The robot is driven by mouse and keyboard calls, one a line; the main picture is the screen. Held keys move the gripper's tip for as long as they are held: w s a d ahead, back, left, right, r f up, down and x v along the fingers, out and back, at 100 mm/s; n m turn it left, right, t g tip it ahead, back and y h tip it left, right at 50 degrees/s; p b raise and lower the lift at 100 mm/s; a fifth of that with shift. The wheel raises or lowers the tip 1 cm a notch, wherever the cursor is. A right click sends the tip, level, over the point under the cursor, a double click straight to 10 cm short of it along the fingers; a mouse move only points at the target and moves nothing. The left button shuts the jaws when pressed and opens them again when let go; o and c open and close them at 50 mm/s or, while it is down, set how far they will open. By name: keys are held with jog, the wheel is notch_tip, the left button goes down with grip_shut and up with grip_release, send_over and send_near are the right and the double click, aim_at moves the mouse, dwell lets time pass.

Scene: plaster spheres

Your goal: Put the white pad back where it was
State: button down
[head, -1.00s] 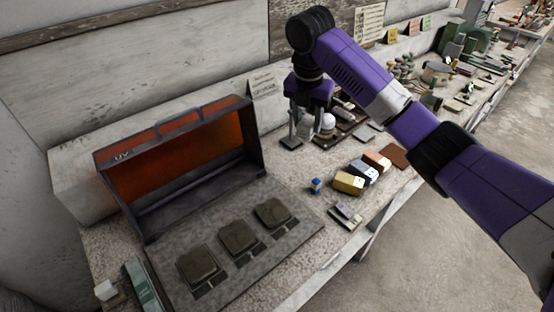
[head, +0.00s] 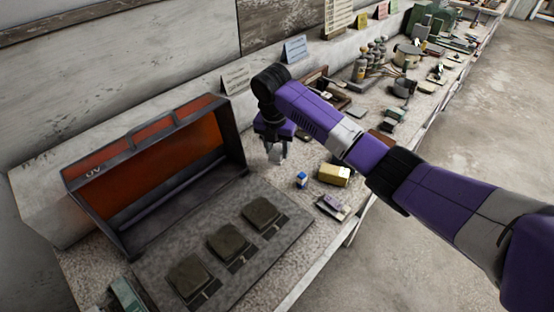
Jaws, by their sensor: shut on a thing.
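My gripper (head: 277,157) points down over the bench, just right of the UV box. It is shut on a small pale thing that looks like the white pad (head: 278,152). The fingers hide much of it, and its shape is hard to make out. I cannot tell whether it touches the bench.
An open UV box (head: 150,180) with an orange lid lining stands left. Before it, a grey plate (head: 180,245) bears three dark square pads (head: 226,242). A blue-white bottle (head: 301,180), a yellow block (head: 334,174) and a small grey-purple item (head: 332,206) lie right of my gripper.

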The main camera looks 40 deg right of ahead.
aim_at(277, 161)
jog(key=shift+f, duration=2.6)
jog(key=c, duration=0.8)
grip_release()
jog(key=shift+c, duration=0.2)
jog(key=r, duration=0.4)
jog(key=a+r+b, duration=0.1)
jog(key=r, duration=0.7)
jog(key=shift+s+a, duration=0.3)
jog(key=shift+s, duration=0.1)
jog(key=shift+f, duration=0.1)
